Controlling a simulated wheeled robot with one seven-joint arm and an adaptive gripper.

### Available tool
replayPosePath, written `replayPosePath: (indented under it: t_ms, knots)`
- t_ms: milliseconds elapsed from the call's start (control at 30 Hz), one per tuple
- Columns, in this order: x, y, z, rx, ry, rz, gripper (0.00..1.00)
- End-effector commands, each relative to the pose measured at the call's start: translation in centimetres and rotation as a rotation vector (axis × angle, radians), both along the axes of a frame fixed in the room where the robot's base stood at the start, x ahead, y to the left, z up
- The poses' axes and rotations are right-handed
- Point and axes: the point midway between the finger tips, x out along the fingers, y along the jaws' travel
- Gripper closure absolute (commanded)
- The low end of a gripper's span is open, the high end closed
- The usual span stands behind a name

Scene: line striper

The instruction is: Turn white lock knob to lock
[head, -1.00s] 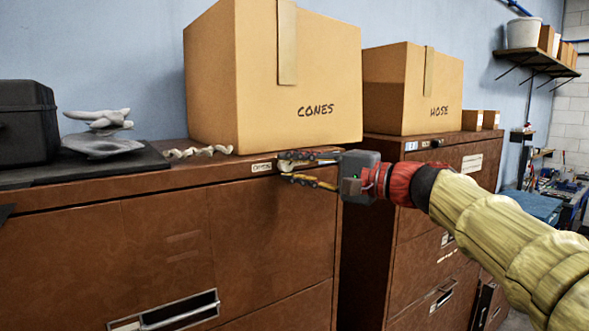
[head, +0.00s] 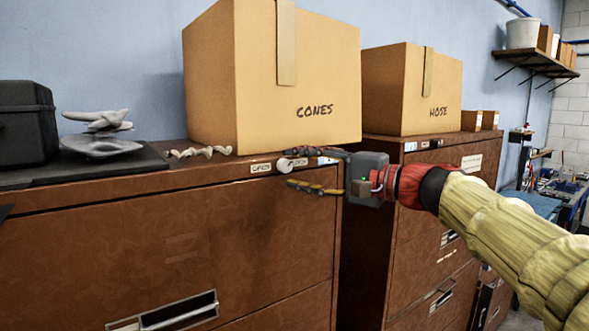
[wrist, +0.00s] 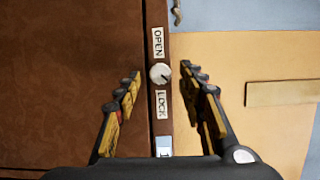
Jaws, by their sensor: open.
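The white lock knob (head: 284,165) is on the top front edge of the near brown cabinet (head: 270,230). In the wrist view the knob (wrist: 160,73) is round, with a small dark mark toward its lower right. It sits between an OPEN label (wrist: 158,42) and a LOCK label (wrist: 162,104). My gripper (head: 292,169) is open, with one finger above and one below the knob's level in the head view. In the wrist view its fingertips (wrist: 161,75) stand on either side of the knob, apart from it.
A cardboard box marked CONES (head: 290,80) stands on the cabinet just behind the knob. A HOSE box (head: 410,90) stands on the second cabinet (head: 410,240). A black case (head: 25,125) and a grey object (head: 100,140) are at left. The space before the cabinet front is free.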

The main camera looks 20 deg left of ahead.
Motion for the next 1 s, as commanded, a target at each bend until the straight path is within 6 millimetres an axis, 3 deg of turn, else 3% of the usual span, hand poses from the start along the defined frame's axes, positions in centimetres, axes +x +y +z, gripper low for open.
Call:
replayPosePath:
  t_ms: [300, 500, 1000]
  knots:
    - [-1.9, -6.3, -0.1, 0.0, 0.001, -0.005, 0.6]
    - [-2.8, -9.0, -0.1, 0.0, 0.001, -0.003, 0.6]
    - [-3.1, -9.9, -0.1, 0.0, 0.001, -0.004, 0.6]
